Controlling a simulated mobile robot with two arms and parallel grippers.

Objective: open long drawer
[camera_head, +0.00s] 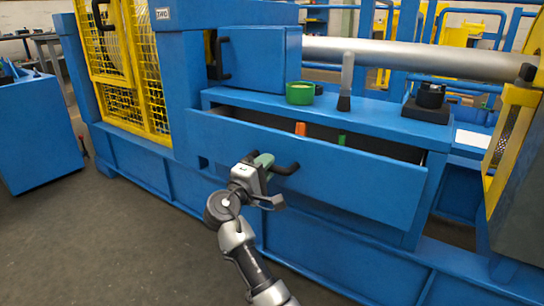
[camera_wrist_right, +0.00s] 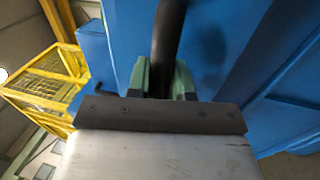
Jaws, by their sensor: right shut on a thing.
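The long blue drawer (camera_head: 345,178) is in the middle of the head view, in the blue machine bench. It stands partly open, with a dark gap behind its front panel. An orange thing and a green thing show inside. My right gripper (camera_head: 265,162) is at the drawer's black handle (camera_head: 286,169) and shut on it. In the right wrist view the green fingertips (camera_wrist_right: 160,80) sit on either side of the dark handle bar (camera_wrist_right: 168,40). My left gripper is in neither view.
On the bench top stand a green round container (camera_head: 300,93), a clear upright cylinder with a black base (camera_head: 346,80) and a black device (camera_head: 428,100). A blue cabinet (camera_head: 38,130) stands at the left. The grey floor (camera_head: 110,240) in front is clear.

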